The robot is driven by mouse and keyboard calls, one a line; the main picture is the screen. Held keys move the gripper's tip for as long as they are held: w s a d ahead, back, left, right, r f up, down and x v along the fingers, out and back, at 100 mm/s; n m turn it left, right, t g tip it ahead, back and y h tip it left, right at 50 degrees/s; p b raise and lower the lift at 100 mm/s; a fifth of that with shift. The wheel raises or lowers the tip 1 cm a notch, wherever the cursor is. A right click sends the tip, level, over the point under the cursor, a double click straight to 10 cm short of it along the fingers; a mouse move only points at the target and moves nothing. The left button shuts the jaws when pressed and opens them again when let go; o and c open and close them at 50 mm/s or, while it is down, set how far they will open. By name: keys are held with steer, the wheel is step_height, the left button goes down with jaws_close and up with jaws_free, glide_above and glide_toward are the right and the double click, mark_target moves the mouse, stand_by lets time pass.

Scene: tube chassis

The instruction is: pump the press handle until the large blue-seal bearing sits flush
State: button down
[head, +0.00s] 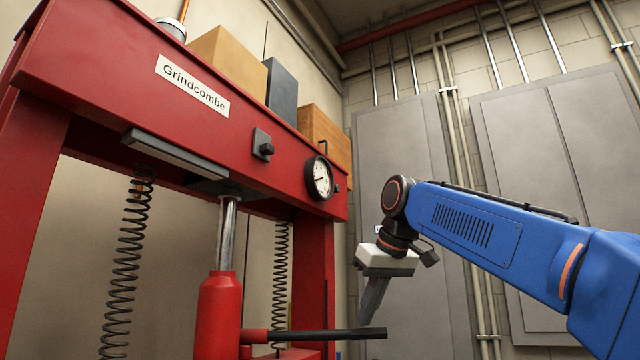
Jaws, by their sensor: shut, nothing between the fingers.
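The press handle (325,334) is a black bar with a red socket at the foot of the red jack cylinder (218,310). It points right and looks roughly level. The steel ram (227,235) rises from the cylinder to the plate under the top beam. My gripper (366,318) points down, shut and empty, with its fingertips at the handle near its free end. I cannot tell whether they touch it or are in front of or behind it. The blue-seal bearing is not in view.
The red press frame (110,60) fills the left, with coil springs (127,262) and a round pressure gauge (319,177). Boxes (325,135) stand on its top beam. Grey wall panels (405,170) and pipes are behind my arm. The space right of the handle looks open.

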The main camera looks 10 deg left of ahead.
steer(key=shift+r, duration=3.1)
steer(key=shift+f, duration=0.1)
steer(key=shift+f, duration=7)
step_height(320, 180, up, 13)
steer(key=shift+r, duration=0.4)
steer(key=shift+f, duration=0.1)
